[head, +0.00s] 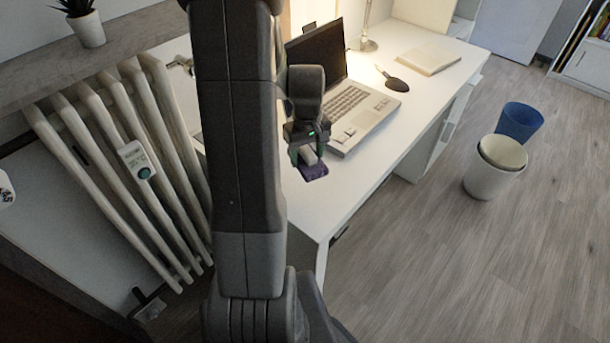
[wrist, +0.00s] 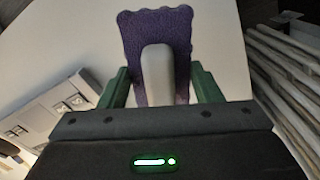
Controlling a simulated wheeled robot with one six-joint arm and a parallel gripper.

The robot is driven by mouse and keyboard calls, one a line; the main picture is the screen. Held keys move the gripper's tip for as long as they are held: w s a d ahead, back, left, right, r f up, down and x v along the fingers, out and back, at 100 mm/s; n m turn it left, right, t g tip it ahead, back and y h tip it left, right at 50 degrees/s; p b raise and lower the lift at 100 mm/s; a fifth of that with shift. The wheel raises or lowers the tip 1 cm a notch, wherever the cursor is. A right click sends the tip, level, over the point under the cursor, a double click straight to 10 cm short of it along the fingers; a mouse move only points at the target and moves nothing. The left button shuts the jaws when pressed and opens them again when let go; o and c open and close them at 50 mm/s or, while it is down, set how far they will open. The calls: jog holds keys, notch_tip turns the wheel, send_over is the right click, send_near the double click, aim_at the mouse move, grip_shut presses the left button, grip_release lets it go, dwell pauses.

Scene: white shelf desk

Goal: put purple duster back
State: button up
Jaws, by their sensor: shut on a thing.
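The purple duster (head: 313,172) has a purple pad and a light grey handle. My gripper (head: 308,156) is shut on it, above the near part of the white desk (head: 318,215), close to the laptop's front edge. In the wrist view the duster (wrist: 183,35) shows its scalloped pad, with the pale handle between the green fingers of my gripper (wrist: 160,88). I cannot tell from these views whether the pad touches the desk or hangs above it.
An open laptop (head: 350,105) stands on the desk behind my gripper. A dark mouse-like object (head: 397,85), a notebook (head: 428,61) and a lamp base (head: 368,45) lie farther back. A radiator (head: 125,165) is at left. Bins (head: 493,168) stand on the floor at right.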

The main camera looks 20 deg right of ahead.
aim_at(307, 150)
jog(key=shift+f, duration=3.85)
jog(key=shift+f, duration=0.1)
jog(key=o, duration=1.1)
jog(key=shift+c, duration=0.2)
notch_tip(307, 150, up, 12)
jog(key=shift+r, duration=0.1)
